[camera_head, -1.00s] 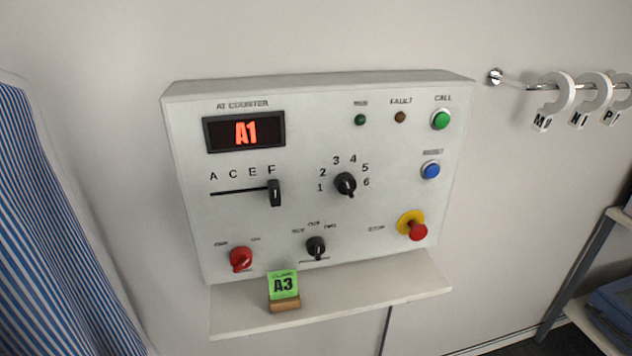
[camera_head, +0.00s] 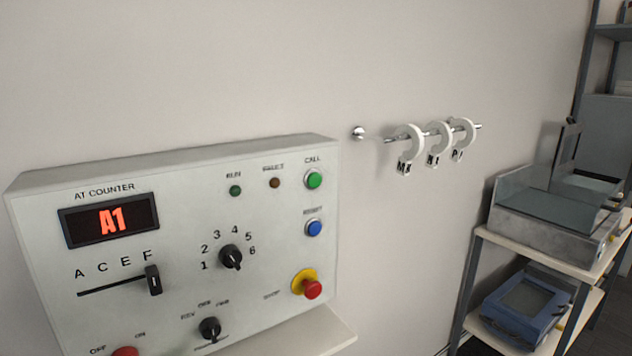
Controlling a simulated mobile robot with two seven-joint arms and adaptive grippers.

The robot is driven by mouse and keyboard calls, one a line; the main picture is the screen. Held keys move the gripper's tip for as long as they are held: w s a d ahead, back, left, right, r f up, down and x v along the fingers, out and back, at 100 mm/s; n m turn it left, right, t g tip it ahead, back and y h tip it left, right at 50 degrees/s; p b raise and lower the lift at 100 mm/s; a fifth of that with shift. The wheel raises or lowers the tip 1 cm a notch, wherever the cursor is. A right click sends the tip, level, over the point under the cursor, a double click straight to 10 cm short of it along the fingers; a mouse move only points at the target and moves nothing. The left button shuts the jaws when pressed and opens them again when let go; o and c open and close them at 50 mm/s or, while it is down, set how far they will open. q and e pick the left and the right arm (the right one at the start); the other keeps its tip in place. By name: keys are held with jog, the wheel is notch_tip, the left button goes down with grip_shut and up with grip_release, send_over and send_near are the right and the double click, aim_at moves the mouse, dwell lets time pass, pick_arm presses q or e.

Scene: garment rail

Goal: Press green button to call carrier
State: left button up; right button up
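The green CALL button (camera_head: 314,180) is at the upper right of the white control panel (camera_head: 180,180) on the wall. The slider (camera_head: 153,280) stands at F. The numbered black dial (camera_head: 231,257) is in the panel's middle. The blue button (camera_head: 314,228) is below the green one, and the red stop button (camera_head: 312,289) on a yellow base is below that. The RUN lamp (camera_head: 235,190) is dark green and the FAULT lamp (camera_head: 275,183) dark brown. Neither of my grippers is in view.
A ledge (camera_head: 325,335) juts out under the panel. White lettered hooks (camera_head: 438,145) hang from a metal rail to the right. A shelf unit (camera_head: 545,250) at the right holds a grey open case (camera_head: 550,225) and a blue box (camera_head: 528,308).

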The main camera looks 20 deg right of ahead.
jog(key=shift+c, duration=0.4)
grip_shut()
